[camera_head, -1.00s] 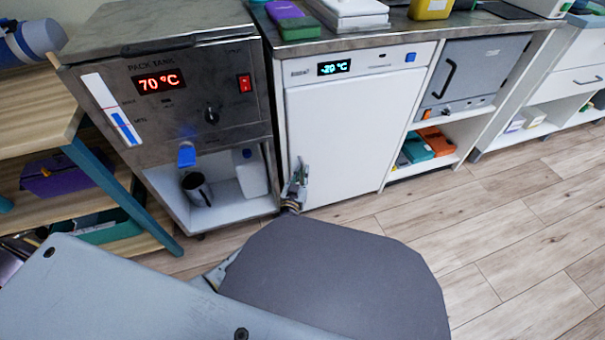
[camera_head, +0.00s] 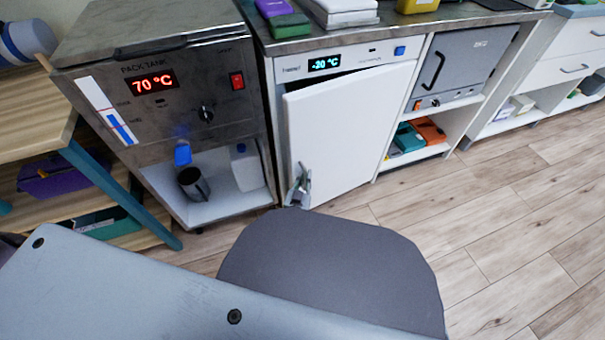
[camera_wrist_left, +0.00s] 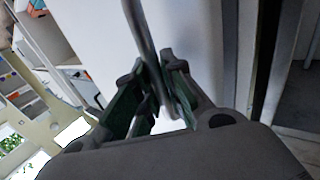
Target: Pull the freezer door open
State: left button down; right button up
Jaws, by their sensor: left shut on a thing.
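The white freezer door (camera_head: 345,130) stands slightly open, with a dark gap along its top and left edge. The freezer's panel (camera_head: 350,60) above it reads -20 °C. My left gripper (camera_head: 298,188) is at the lower left edge of the door. In the left wrist view my left gripper (camera_wrist_left: 158,95) has its fingers shut around the grey bar handle (camera_wrist_left: 142,30), with the white door face behind. In the head view the handle is mostly hidden by the gripper. My right gripper is not in view.
A steel pack tank (camera_head: 165,95) stands left of the freezer, with a dark mug (camera_head: 193,183) in its lower bay. A grey cabinet (camera_head: 460,70) and open shelves are to the right. The wood floor (camera_head: 490,215) in front is clear.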

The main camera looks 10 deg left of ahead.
pick_arm(q)
jog(key=c, duration=1.8)
grip_release()
jog(key=shift+o, duration=0.2)
